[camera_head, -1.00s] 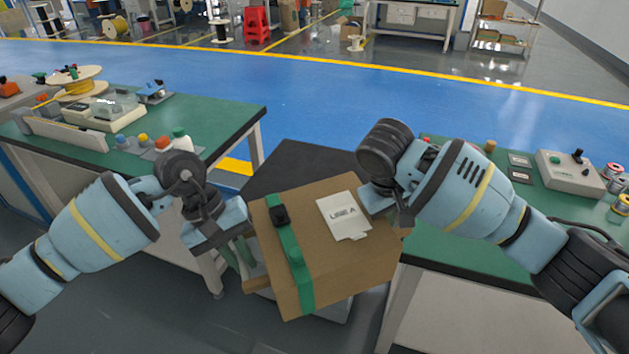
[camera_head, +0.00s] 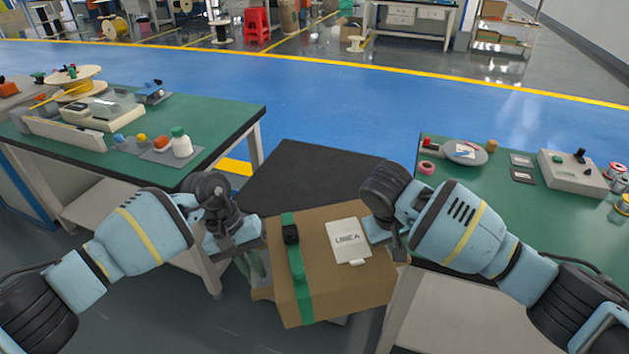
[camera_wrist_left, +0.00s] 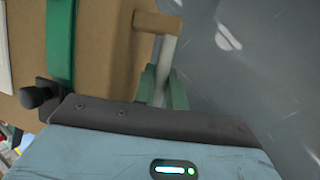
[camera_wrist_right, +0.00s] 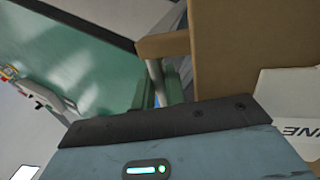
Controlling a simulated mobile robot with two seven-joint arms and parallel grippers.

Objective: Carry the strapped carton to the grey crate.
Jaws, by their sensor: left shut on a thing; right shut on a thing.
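The strapped carton (camera_head: 330,285) is a brown box with a green strap (camera_head: 303,295), a black buckle on the strap and a white label (camera_head: 348,241). It is held between my two arms, slightly tilted in the head view. My left gripper (camera_wrist_left: 163,88) is shut on a grey bar with a brown end piece at the carton's left side. My right gripper (camera_wrist_right: 160,88) is shut on a similar bar at its right side. The fingers are partly hidden by the palms. I cannot make out the grey crate in any view.
A dark flat surface (camera_head: 310,170) lies just behind the carton. Green-topped benches stand on the left (camera_head: 215,125) and right (camera_head: 510,215), with small items on them. The blue floor (camera_head: 330,95) beyond is clear.

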